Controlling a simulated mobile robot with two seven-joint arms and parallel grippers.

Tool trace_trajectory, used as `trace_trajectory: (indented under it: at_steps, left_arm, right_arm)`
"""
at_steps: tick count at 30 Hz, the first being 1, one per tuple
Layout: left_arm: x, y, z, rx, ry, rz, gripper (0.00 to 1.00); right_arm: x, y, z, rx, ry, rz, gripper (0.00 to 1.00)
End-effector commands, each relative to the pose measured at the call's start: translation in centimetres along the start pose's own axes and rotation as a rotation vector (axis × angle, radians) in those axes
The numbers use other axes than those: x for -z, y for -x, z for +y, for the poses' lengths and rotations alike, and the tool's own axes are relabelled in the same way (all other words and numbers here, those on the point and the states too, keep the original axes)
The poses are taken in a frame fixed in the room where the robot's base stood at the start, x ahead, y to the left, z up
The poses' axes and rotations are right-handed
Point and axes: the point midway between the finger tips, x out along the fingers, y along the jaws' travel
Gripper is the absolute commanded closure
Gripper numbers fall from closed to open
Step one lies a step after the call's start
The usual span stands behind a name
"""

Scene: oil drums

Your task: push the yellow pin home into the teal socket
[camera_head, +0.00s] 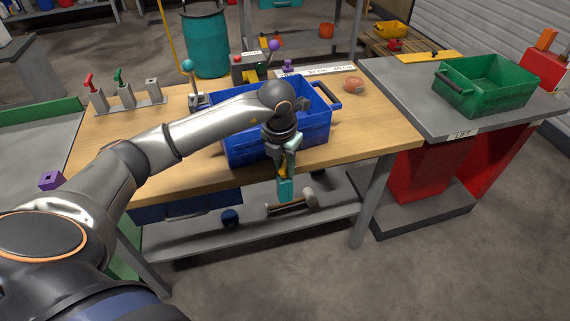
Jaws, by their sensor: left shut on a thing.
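My left gripper (284,163) points down in front of the blue crate, over the front edge of the wooden workbench. It is shut on the yellow pin (283,171), of which only a small strip shows between the fingers. The teal socket (285,190) shows directly below the pin, against the lower shelf in the picture. The pin and socket line up closely, but I cannot tell how deep the pin sits or what holds the socket. My right gripper is not in view.
The blue crate (246,150) stands on the workbench (373,132) right behind my gripper. A hammer (290,205) and a dark blue ball (229,217) lie on the lower shelf. A green crate (463,98) stands on the grey table at right. The floor in front is clear.

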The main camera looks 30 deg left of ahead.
Motion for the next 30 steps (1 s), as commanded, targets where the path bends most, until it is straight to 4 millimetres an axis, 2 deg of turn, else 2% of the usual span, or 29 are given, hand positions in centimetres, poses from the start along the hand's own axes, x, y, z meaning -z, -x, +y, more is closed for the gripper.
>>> trace_trajectory:
  at_steps: [2,13,14,15,22,28,30]
  left_arm:
    - [0.07,-0.49,0.03,-0.001,0.000,0.000,1.00]
    - [0.12,-0.81,0.02,-0.001,0.000,0.000,1.00]
    - [0.13,-0.82,0.02,-0.001,0.000,0.000,0.71]
    - [0.13,-0.82,0.02,-0.001,0.000,0.000,0.66]
    - [0.14,-0.84,0.02,-0.001,0.000,0.000,0.40]
    - [0.16,-0.88,0.04,-0.001,0.000,0.001,0.39]
    - [0.17,-0.88,0.04,-0.002,0.000,0.002,0.31]
  right_arm:
    - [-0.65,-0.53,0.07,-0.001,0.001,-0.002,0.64]
    - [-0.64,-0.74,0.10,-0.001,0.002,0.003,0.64]
    - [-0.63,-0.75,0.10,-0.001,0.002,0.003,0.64]
    - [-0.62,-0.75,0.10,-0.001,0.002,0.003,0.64]
    - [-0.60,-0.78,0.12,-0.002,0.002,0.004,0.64]
    - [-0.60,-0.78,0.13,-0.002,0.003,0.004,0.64]
    - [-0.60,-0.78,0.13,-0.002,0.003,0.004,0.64]
